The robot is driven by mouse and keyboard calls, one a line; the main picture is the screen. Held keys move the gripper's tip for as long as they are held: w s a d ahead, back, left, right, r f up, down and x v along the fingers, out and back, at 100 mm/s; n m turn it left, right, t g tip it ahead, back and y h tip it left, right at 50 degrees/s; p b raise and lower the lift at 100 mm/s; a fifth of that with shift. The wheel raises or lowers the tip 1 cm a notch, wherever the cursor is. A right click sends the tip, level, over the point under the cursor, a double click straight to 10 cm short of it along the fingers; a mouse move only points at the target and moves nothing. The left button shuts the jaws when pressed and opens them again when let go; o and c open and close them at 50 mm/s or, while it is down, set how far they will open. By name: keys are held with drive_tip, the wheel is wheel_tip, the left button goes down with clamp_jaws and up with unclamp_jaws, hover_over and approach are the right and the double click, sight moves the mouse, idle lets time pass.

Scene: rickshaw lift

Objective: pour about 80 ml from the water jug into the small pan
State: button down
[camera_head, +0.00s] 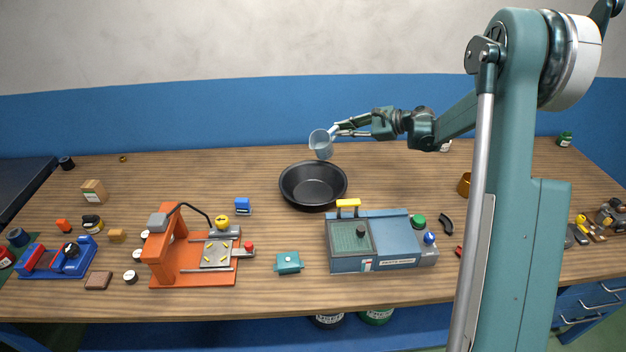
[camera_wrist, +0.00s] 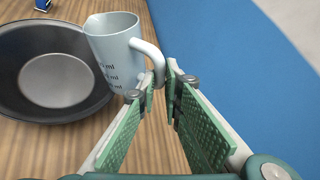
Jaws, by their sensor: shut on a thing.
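The water jug (camera_head: 321,145) is pale blue-grey, and my gripper (camera_head: 338,131) is shut on its handle. The jug is in the air above the far rim of the small pan, tilted a little to the left in the head view. In the wrist view the jug (camera_wrist: 118,55) shows its ml marks, and its handle runs between the fingertips of my gripper (camera_wrist: 160,84). The small pan (camera_head: 313,199) is black, round and empty-looking, flat on the wooden table. It also shows in the wrist view (camera_wrist: 20,103), behind and left of the jug. No water stream is visible, and the water level is hidden.
A blue-grey machine with a yellow handle (camera_head: 375,243) stands just in front of the pan. An orange press (camera_head: 190,248) stands front left, with a small blue block (camera_head: 243,206) nearer the pan. An amber cup (camera_head: 464,184) is at right.

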drive_tip(key=shift+s+a+r+n+t+p, duration=0.2)
drive_tip(key=shift+s+r+n+t+p, duration=0.1)
drive_tip(key=shift+s+r+n, duration=0.15)
drive_tip(key=shift+s+a+r+n+t+p, duration=0.15)
drive_tip(key=shift+s+a+r+n+t, duration=0.05)
drive_tip(key=shift+s+r+n+t, duration=0.2)
drive_tip(key=shift+s+a+n+t+h, duration=0.3)
drive_tip(key=shift+s+n+t, duration=0.3)
drive_tip(key=shift+n, duration=0.35)
drive_tip(key=shift+s+a+n+t, duration=0.3)
drive_tip(key=shift+s+n+t, duration=0.2)
drive_tip(key=shift+s+n, duration=0.35)
drive_tip(key=shift+s+a+f+n+b, duration=0.1)
drive_tip(key=shift+s+a+n+b, duration=0.2)
drive_tip(key=shift+s, duration=0.3)
drive_tip(key=shift+s+a+f+n+b, duration=0.1)
drive_tip(key=shift+s+a+n+b, duration=0.2)
drive_tip(key=shift+s, duration=0.25)
idle(0.8)
drive_tip(key=w+m, duration=0.1)
drive_tip(key=w+d+m+p, duration=0.1)
drive_tip(key=w+m+g, duration=0.1)
drive_tip(key=shift+w+d+r, duration=0.15)
drive_tip(key=shift+w+d, duration=0.2)
drive_tip(key=shift+d, duration=0.05)
drive_tip(key=shift+w, duration=0.2)
idle(0.3)
